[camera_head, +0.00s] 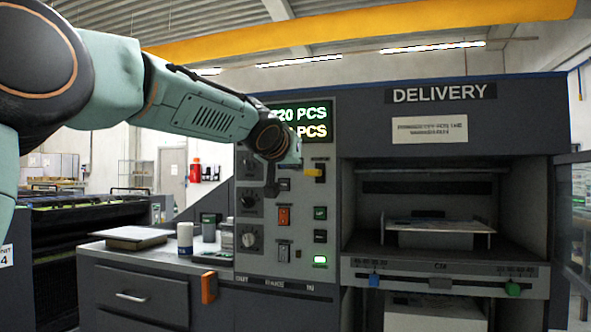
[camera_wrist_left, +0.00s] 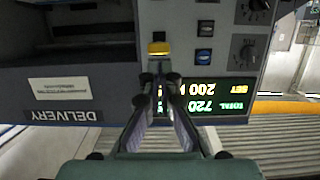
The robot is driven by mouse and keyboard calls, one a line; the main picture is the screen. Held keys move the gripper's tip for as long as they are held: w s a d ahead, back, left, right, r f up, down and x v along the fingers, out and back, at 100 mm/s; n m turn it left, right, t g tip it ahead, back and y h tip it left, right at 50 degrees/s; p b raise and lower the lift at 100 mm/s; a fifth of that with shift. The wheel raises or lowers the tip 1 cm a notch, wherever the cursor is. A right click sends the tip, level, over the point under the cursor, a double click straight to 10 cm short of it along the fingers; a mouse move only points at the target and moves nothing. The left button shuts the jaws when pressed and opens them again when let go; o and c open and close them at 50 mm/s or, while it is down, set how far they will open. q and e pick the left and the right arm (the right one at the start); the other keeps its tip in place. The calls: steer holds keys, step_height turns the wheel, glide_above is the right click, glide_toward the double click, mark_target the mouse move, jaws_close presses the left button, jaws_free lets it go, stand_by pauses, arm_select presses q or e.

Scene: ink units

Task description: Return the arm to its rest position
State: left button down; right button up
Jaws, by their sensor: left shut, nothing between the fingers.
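My left arm (camera_head: 205,110) comes in from the left and reaches across to the control panel of the delivery unit. My left gripper (camera_head: 292,158) is in front of the panel's upper part, beside a yellow-tipped switch (camera_head: 313,173). In the left wrist view the fingers of the gripper (camera_wrist_left: 158,70) are shut and empty, with the tips close below the yellow switch end (camera_wrist_left: 158,48). I cannot tell whether they touch it. The arm partly hides the counter display (camera_head: 306,120). My right gripper is not in view.
The panel carries knobs (camera_head: 249,240), an orange rocker (camera_head: 284,216) and a lit green button (camera_head: 320,260). Right of it is the delivery bay with a sheet-topped tray (camera_head: 435,227). Below left, a counter (camera_head: 150,262) holds a white can (camera_head: 185,237). An open aisle lies behind.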

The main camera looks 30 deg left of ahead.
arm_select(q)
steer(key=shift+s+r, duration=0.1)
steer(key=shift+s, duration=0.05)
stand_by(0.3)
